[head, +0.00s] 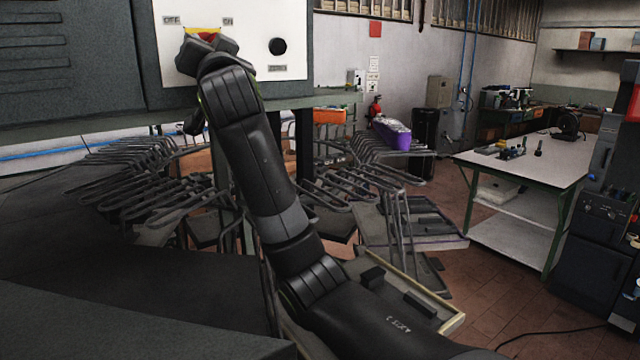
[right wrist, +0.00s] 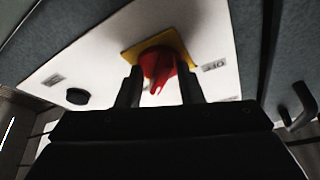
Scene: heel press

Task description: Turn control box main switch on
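The control box (head: 75,60) stands at the upper left in the head view. Its white panel (head: 290,22) has OFF and ON labels at its top. The main switch is a red knob on a yellow plate; in the head view only a bit of it (head: 204,33) shows above my right gripper (head: 200,55). In the right wrist view the red knob (right wrist: 157,68) and yellow plate (right wrist: 131,53) lie ahead, with the knob between the tips of my open right fingers (right wrist: 159,90). Gaps show beside the knob; firm contact cannot be seen. My left gripper is not in view.
A round black button (head: 277,46) sits on the panel right of the switch. Wire racks (head: 130,165) stand below the box. A workbench (head: 545,165) with small items is at the right, with bare floor before it.

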